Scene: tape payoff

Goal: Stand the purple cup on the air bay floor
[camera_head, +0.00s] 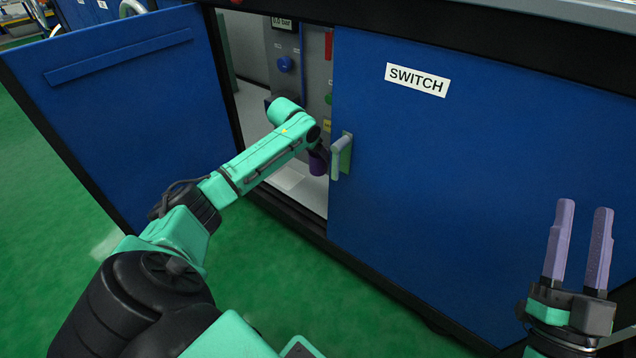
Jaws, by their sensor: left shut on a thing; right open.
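The purple cup (318,165) is a small dark purple shape at the end of my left arm, just inside the open bay. My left gripper (320,152) is shut on it; its fingers are mostly hidden by the wrist. The cup is beside the right edge of the opening and appears above the pale air bay floor (294,183); I cannot tell how large the gap is. My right gripper (579,243) is open and empty at the lower right, its two lilac fingers pointing up in front of the blue cabinet.
The blue bay door (115,100) stands swung open at left. A closed blue SWITCH door (470,190) with a grey handle (341,158) borders the opening at right. Inside, a panel carries a bar display (283,23) and a blue knob (285,64). The green floor in front is clear.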

